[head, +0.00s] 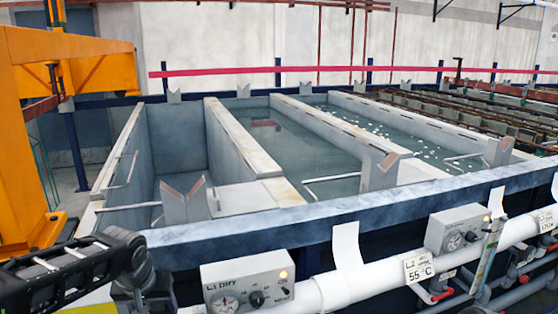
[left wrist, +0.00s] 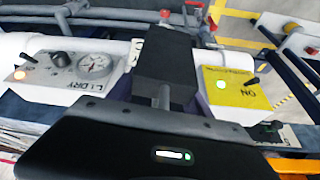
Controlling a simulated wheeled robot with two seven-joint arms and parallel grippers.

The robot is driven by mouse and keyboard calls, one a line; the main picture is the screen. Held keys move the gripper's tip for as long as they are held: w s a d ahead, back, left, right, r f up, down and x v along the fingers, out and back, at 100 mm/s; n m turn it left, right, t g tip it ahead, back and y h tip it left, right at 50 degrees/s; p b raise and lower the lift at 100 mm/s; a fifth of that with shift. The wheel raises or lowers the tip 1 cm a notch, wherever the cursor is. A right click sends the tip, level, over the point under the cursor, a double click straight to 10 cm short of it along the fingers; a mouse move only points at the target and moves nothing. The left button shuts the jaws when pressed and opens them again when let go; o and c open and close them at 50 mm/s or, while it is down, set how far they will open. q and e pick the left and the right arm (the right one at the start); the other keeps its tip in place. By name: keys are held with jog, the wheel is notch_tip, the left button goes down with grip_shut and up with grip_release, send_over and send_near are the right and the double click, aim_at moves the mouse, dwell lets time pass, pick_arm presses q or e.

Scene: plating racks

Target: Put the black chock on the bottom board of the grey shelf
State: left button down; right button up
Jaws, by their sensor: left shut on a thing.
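The black chock (left wrist: 166,55) is a dark, blocky piece in the upper middle of the left wrist view. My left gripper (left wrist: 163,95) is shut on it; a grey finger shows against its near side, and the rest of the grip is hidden. In the head view only a black part of my left arm shows at the lower left, and I cannot make out the chock there. The grey shelf and its bottom board are not in either view. My right gripper is not in view.
Open grey tanks (head: 300,150) stand behind a blue-grey rail (head: 330,212). A white pipe (head: 375,283) with a dial box (head: 248,287) runs along the front. An orange frame (head: 30,150) stands at left. A yellow panel (left wrist: 236,88) is beside the chock in the wrist view.

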pick_arm(q)
jog(key=s+d+f+m, duration=0.2)
jog(key=d+f, duration=0.5)
jog(key=f, duration=0.2)
jog(key=shift+d+f+h, duration=0.35)
jog(key=shift+d+h, duration=0.05)
dwell(0.9)
jog(key=r, duration=0.5)
jog(key=shift+w, duration=0.2)
